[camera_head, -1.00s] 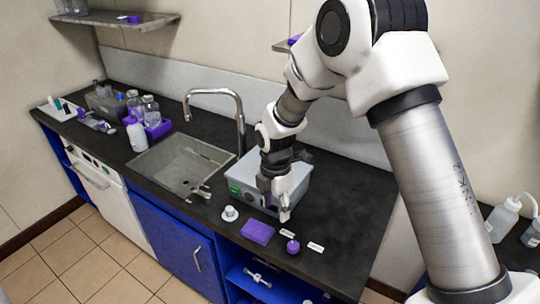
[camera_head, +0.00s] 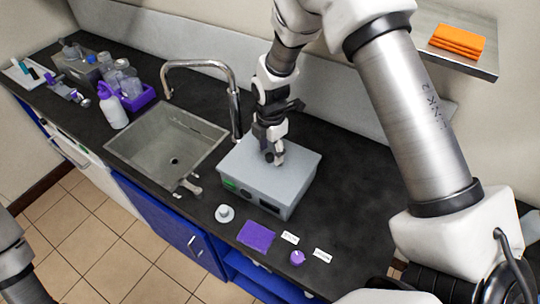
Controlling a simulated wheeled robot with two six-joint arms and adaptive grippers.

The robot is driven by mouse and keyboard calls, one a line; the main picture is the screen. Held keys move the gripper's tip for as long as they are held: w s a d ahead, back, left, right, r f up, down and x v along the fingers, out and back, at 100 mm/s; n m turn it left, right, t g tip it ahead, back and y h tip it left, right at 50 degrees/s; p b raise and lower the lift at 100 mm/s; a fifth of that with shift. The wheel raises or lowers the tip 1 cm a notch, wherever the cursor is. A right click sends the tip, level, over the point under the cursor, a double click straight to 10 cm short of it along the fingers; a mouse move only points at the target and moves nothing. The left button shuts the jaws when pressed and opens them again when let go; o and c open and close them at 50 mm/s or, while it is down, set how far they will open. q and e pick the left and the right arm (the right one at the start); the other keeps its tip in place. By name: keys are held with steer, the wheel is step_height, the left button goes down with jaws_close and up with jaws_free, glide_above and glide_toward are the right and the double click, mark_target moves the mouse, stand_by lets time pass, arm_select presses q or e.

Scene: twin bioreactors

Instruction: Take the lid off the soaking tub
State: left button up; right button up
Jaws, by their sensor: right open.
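The soaking tub appears to be the grey box (camera_head: 262,198) on the dark counter, right of the sink. It has a green display on its front, and its flat grey top (camera_head: 296,163) looks closed. My right gripper (camera_head: 273,158) points down over the middle of that top, open. Its fingertips are at or just above the top; I cannot tell whether they touch. Any handle there is hidden behind the fingers. My left gripper is out of view; only part of my left arm shows at the lower left.
The sink (camera_head: 168,146) with its tall tap (camera_head: 233,100) stands left of the box. In front lie a small white round piece (camera_head: 224,213), a purple pad (camera_head: 256,236), a purple knob-like piece (camera_head: 297,258) and white labels. The counter right of the box is clear.

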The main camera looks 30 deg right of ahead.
steer(key=f, duration=0.1)
steer(key=w+f, duration=0.1)
steer(key=shift+d+f, duration=0.2)
steer(key=shift+f, duration=0.1)
steer(key=shift+s+a+r, duration=0.15)
steer(key=shift+s+r, duration=0.05)
steer(key=c, duration=0.5)
steer(key=shift+s, duration=0.1)
jaws_close()
steer(key=shift+r, duration=0.15)
